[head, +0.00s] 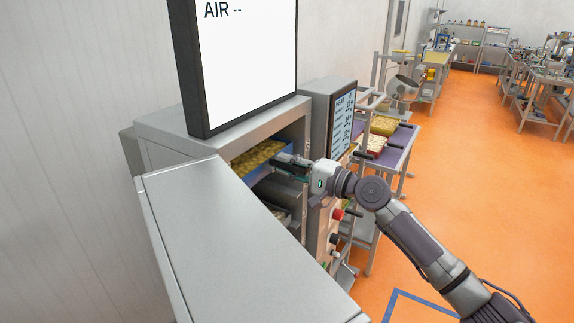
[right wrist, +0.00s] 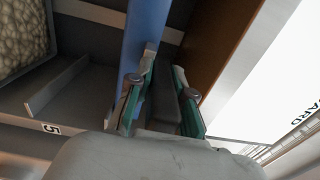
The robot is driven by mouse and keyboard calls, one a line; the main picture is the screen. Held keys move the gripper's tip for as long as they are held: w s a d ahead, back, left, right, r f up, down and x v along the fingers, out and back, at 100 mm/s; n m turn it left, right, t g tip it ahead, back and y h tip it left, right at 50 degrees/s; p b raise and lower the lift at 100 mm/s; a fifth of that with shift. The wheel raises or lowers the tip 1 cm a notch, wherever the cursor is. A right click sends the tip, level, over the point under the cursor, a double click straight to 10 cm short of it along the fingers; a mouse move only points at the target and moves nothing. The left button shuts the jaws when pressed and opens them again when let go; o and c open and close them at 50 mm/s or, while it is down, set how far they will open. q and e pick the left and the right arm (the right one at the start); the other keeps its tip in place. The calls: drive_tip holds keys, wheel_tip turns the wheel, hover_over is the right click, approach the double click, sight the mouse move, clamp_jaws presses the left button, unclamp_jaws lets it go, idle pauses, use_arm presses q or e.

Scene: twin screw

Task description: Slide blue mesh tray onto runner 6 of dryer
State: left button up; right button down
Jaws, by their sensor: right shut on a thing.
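The blue mesh tray (head: 262,170), filled with yellow pieces, is largely inside the upper part of the open dryer (head: 222,133) in the head view. My right gripper (head: 297,162) is at the tray's right front end and shut on its edge. In the right wrist view the tray's blue side (right wrist: 147,35) runs up from my right gripper's fingers (right wrist: 162,103), which hide part of it. A runner label reading 5 (right wrist: 50,128) shows at left there. A label for runner 6 is not visible. My left gripper is not in view.
The dryer's open door (head: 240,230) fills the near foreground. A monitor (head: 240,60) stands on top, and a control panel (head: 342,118) is at right. In the right wrist view, pale contents (right wrist: 18,35) lie beside the runner. A cart with trays (head: 385,126) stands behind.

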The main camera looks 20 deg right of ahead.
idle(0.4)
drive_tip(key=c, duration=1)
unclamp_jaws()
drive_tip(key=shift+o, duration=0.2)
drive_tip(key=shift+s+f, duration=0.1)
drive_tip(key=shift+f, duration=0.15)
drive_tip(key=v, duration=1.2)
drive_tip(key=shift+r, duration=0.15)
